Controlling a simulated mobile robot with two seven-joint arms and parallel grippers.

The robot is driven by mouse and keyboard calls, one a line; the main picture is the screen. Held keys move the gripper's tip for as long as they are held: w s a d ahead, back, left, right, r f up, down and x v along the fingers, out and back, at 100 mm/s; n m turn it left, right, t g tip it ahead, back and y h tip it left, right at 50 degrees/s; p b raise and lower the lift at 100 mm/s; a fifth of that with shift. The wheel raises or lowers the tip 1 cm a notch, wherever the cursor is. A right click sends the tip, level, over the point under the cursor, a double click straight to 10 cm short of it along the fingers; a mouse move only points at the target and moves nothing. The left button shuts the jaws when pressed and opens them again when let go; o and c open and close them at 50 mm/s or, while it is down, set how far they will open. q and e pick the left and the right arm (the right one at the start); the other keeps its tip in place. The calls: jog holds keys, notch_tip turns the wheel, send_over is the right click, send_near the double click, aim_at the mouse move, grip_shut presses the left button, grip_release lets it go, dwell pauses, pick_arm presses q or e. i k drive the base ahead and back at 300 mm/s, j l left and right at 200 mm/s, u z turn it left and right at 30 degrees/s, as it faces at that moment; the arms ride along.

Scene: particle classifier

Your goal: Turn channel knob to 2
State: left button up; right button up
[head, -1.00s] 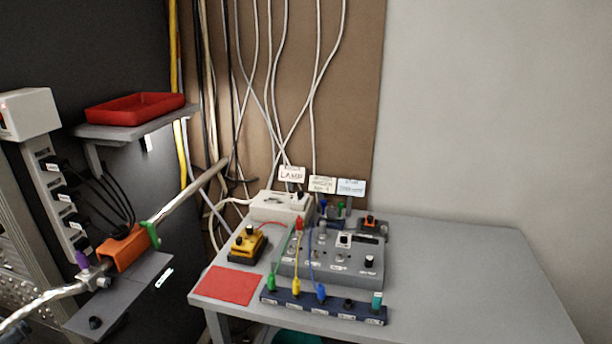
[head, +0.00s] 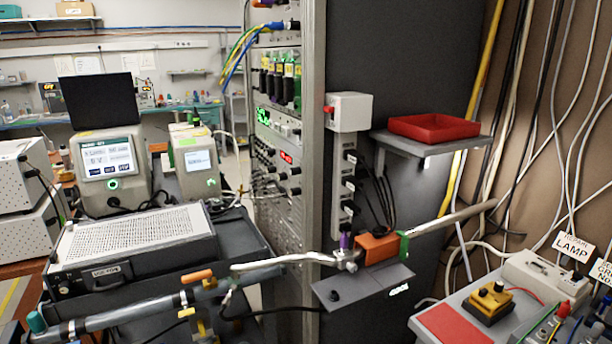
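I cannot tell which knob is the channel knob; no readable "channel" label or number shows. A yellow box (head: 487,307) with dark knobs on top sits on the grey table at the lower right. A black knob (head: 335,295) sits on the dark shelf plate in the middle. A rack panel (head: 275,160) with several black knobs and red and green displays stands left of centre; its lettering is too small to read. The grey control box on the table is mostly cut off at the lower right. Neither of my grippers is in view.
A red tray (head: 434,127) rests on a wall shelf. A red mat (head: 450,327) lies on the table's left part. A grey instrument (head: 135,248) and a pipe stand at lower left.

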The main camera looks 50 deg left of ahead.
aim_at(281, 177)
jog(key=u, duration=1.65)
